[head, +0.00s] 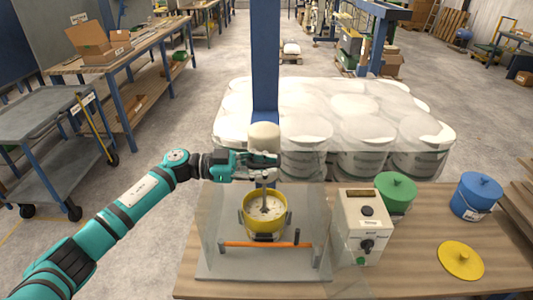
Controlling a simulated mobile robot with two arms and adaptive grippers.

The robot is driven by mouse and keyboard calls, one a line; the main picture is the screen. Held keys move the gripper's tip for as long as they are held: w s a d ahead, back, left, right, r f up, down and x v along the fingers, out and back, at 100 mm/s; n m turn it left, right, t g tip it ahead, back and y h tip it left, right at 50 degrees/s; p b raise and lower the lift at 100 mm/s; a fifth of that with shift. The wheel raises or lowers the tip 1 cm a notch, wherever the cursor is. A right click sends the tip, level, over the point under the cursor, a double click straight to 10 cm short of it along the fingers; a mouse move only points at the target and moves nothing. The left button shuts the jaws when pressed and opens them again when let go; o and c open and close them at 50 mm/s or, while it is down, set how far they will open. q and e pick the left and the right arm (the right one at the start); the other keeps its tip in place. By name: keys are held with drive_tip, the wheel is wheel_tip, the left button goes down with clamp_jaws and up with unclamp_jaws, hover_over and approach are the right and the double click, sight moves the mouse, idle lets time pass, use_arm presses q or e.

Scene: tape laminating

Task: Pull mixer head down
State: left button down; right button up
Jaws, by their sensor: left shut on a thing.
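The mixer head (264,137) is a pale cream cylinder on the front of a blue column, with a shaft running down from it. The shaft's lower end is inside the yellow container (265,226), which stands on the mixer's base behind a clear guard. My left gripper (268,166) reaches in from the left at the lower part of the mixer head. It is shut on the mixer head, and its fingers hide part of the head's lower end. My right gripper is not in view.
A control box (361,225) with knobs stands right of the clear guard (320,225). A green pot (396,193), a blue pot (477,196) and a yellow lid (461,260) are farther right on the wooden table (420,275). Wrapped white buckets (335,115) stand behind.

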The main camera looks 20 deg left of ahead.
use_arm(q)
drive_tip(key=shift+f, duration=0.8)
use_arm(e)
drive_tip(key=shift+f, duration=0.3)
use_arm(q)
drive_tip(key=c, duration=1.3)
unclamp_jaws()
drive_tip(key=shift+s, duration=0.2)
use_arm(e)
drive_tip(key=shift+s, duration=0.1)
use_arm(q)
drive_tip(key=shift+w, duration=0.15)
drive_tip(key=shift+w+a, duration=0.15)
drive_tip(key=shift+w, duration=0.05)
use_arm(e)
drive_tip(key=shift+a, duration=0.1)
use_arm(q)
drive_tip(key=shift+s+r, duration=0.15)
